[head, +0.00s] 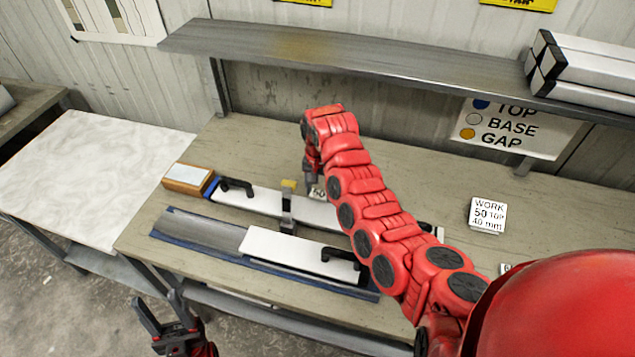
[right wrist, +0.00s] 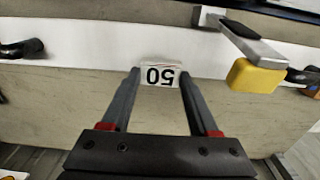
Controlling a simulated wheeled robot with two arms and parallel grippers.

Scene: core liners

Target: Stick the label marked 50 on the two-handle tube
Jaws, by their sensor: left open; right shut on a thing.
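The two-handle tube is a long white tube (head: 262,202) lying across the bench, with a black handle (head: 237,187) near its left end. The right wrist view shows this white tube (right wrist: 110,55) with a black handle on each side. My right gripper (right wrist: 158,78) is shut on the white label marked 50 (right wrist: 160,75), seen upside down there. My arm hides part of the tube. My left gripper (head: 168,318) is open and empty, in front of the bench.
A grey bar with a yellow end (right wrist: 255,76) crosses the tube beside the label. A shorter white piece with one black handle (head: 285,250) lies in front on a blue-edged grey tray (head: 195,228). A shelf (head: 350,62) overhangs behind.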

